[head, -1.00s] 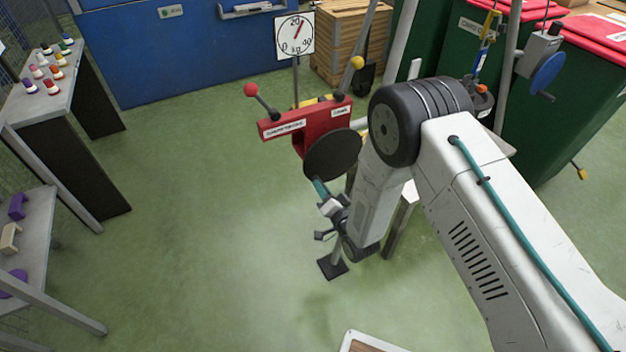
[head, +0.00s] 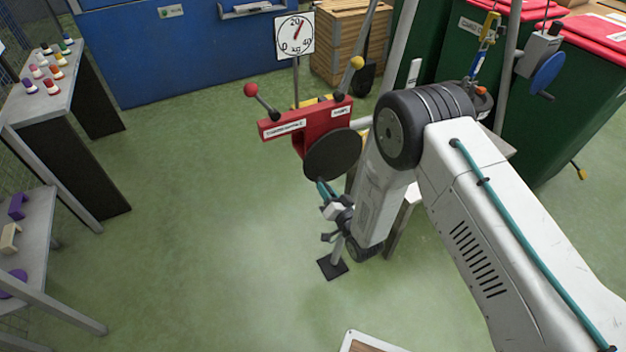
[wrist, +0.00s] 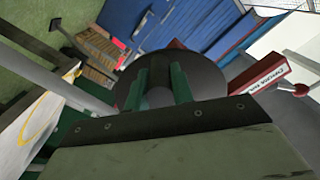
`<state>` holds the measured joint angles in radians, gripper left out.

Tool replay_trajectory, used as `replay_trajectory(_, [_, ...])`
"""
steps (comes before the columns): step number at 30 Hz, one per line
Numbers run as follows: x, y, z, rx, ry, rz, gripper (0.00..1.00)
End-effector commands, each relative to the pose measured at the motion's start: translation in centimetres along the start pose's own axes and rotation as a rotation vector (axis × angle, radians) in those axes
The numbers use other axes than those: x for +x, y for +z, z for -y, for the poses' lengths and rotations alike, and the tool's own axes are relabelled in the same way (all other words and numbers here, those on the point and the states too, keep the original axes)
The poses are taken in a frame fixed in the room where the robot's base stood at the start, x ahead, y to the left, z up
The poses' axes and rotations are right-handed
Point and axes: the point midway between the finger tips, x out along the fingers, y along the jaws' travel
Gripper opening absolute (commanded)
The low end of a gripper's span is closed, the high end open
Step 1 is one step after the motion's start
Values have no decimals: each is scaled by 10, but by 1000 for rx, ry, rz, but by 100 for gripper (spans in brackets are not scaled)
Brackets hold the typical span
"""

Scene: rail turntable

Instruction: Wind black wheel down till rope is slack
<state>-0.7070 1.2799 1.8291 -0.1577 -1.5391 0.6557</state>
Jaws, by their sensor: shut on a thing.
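The black wheel (head: 333,156) is a dark disc on the front of a red housing (head: 322,121) with white labels. My gripper (head: 322,188) is at the wheel's lower left edge in the head view. In the wrist view my gripper (wrist: 162,88) has its two green fingers shut on the wheel's handle (wrist: 160,97), in front of the dark disc (wrist: 188,72). Most of the handle is hidden by the fingers. I cannot make out for sure which rope belongs to this wheel, or whether it is slack.
A dial (head: 294,35) marked in kg has its needle just right of 20. Two levers with red (head: 250,90) and yellow (head: 357,62) knobs flank the housing. A blue wheel (head: 547,74) stands right, before green bins (head: 555,130).

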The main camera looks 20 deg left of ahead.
Motion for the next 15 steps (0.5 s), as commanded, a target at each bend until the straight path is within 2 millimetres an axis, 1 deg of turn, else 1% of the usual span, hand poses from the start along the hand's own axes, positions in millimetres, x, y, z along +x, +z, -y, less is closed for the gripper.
replay_trajectory(9, [-2,-1,-15,-123,9,0,0])
replay_trajectory(15, [-2,-2,-20,-194,7,1,0])
